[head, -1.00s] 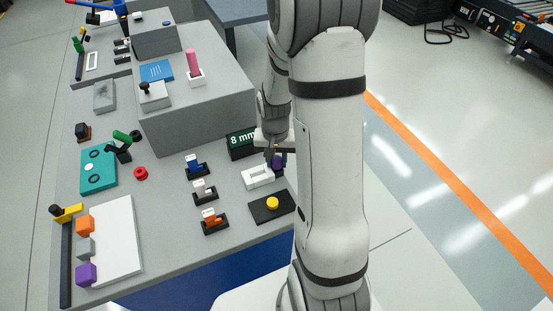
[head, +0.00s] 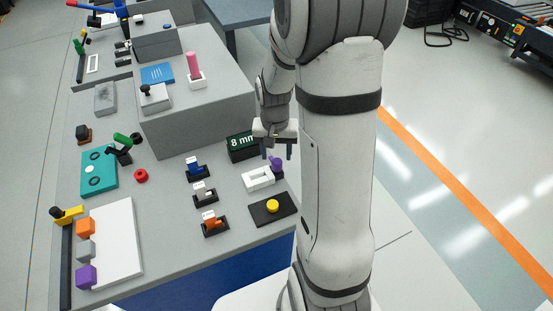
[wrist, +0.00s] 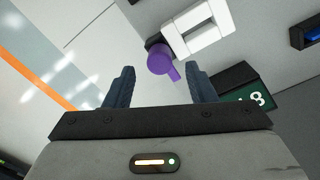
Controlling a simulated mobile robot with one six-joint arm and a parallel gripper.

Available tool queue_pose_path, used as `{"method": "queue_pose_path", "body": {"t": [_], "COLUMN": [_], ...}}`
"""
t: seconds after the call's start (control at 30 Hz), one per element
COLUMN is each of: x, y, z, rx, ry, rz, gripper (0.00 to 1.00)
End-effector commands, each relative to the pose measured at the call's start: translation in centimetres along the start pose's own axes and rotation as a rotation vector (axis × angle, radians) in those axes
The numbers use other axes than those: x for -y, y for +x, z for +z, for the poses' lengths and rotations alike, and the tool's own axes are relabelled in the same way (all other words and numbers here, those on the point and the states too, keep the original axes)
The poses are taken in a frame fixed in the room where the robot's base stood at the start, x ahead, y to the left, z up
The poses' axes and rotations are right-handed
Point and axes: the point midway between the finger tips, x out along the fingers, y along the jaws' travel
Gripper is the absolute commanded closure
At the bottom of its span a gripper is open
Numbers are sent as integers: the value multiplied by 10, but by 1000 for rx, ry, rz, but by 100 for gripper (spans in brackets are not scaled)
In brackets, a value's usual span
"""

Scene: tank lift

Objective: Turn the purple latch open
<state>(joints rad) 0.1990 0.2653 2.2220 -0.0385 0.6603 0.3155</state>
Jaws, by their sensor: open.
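The purple latch (head: 276,161) sits at the back right corner of the white rectangular frame (head: 249,185), near the right edge of the grey table. In the wrist view the latch (wrist: 159,58) is a round purple knob with a short lever pointing down and right, away from the white frame (wrist: 181,42). My gripper (head: 277,151) is above the latch, apart from it, with its two dark fingers pointing down. In the wrist view the gripper (wrist: 160,78) is open and empty, and the latch shows in the gap beyond the fingertips.
A dark green "8 mm" block (head: 242,145) stands just left of my gripper. A black plate with a yellow button (head: 272,206) lies in front of the white frame. Several small switches, one blue (head: 195,170), stand to the left. A large grey block (head: 200,105) rises behind.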

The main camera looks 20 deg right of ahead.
Motion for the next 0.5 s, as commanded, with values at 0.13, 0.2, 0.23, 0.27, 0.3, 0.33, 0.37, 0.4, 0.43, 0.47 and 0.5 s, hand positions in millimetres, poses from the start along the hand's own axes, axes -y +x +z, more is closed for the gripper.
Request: {"method": "queue_pose_path", "body": {"t": [0.13,0.2,0.23,0.27,0.3,0.33,0.37,0.4,0.43,0.47,0.5], "x": [0,0,0,0,0,0,0,0,0,0,0], "y": [-23,-29,-30,-32,-33,-34,-34,-34,-34,-34,-34], "z": [-1,0,0,0,0,0,0,0,0,0,0], "rx": [-3,-1,-1,-1,-1,0,0,1,1,1,1], "ry": [0,0,0,0,0,0,0,0,0,0,0], "rz": [-1,0,0,0,0,0,0,0,0,0,0], "gripper": [49,49,49,49,49,49,49,49,49,49,49]}}
